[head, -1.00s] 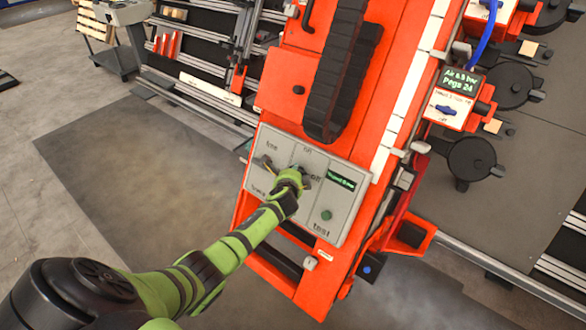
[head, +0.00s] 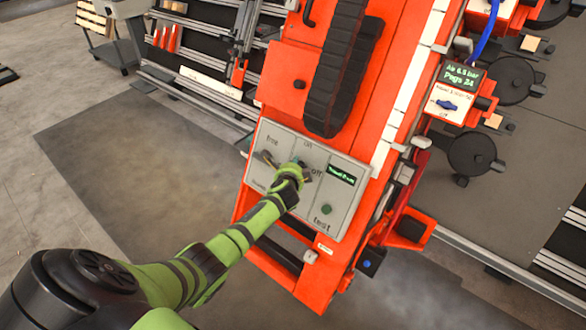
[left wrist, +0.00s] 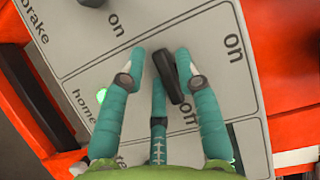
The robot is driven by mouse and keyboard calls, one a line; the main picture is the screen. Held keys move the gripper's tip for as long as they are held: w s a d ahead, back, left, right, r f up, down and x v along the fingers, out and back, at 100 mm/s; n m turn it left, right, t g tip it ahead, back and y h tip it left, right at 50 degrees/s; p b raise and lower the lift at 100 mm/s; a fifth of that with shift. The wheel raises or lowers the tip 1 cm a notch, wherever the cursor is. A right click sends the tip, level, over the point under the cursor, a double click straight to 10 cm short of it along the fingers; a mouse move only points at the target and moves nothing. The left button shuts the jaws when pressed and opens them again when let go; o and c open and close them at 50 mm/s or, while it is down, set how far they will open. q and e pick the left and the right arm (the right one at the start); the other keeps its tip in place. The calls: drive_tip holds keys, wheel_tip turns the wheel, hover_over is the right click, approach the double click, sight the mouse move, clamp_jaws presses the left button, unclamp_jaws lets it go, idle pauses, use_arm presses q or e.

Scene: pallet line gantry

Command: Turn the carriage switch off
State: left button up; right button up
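The grey control panel (head: 345,205) is on the lower part of the orange carriage (head: 292,95). My left gripper (head: 301,170) is at the middle of this panel in the head view, hiding much of the switch there. The fingers are apart, with a clear gap on the left; the right finger is close to the handle, contact unclear. The handle's lower end is near the printed "off"; "on" is printed farther right. My right gripper is not in view.
The panel also has a dark switch (head: 267,160) at left, a small green-lettered display (head: 341,174) and a green button (head: 326,208). A black cable chain (head: 335,75) hangs above. A box with a blue knob (head: 447,105) is at right. Open floor is at left.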

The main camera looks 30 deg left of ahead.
use_arm(q)
drive_tip(key=v, duration=1.2)
drive_tip(key=shift+a, duration=0.1)
drive_tip(key=s+d+f+n+g+h, duration=0.1)
drive_tip(key=s+d+f+n+g, duration=0.1)
drive_tip(key=s+f, duration=0.5)
drive_tip(key=s+d+f+n+g+h, duration=0.15)
drive_tip(key=s+f, duration=0.25)
drive_tip(key=f, duration=0.8)
drive_tip(key=s+d+f+n+g+h, duration=0.1)
drive_tip(key=s+f+n+g, duration=0.1)
drive_tip(key=s+f, duration=0.5)
drive_tip(key=s+d+f+n+g, duration=0.1)
drive_tip(key=s+d+f+n, duration=0.1)
drive_tip(key=s+f, duration=0.3)
drive_tip(key=s+d+f+n+g+h, duration=0.1)
drive_tip(key=s+d+f+n+g, duration=0.1)
drive_tip(key=s, duration=1.2)
drive_tip(key=s+d+f+n+g+h, duration=0.1)
drive_tip(key=s+d+f+n+g, duration=0.1)
drive_tip(key=s+d+f, duration=0.3)
drive_tip(key=s+f+n, duration=0.1)
drive_tip(key=s+f, duration=0.3)
drive_tip(key=s, duration=0.1)
drive_tip(key=shift+p, duration=0.35)
drive_tip(key=shift+n+h, duration=0.25)
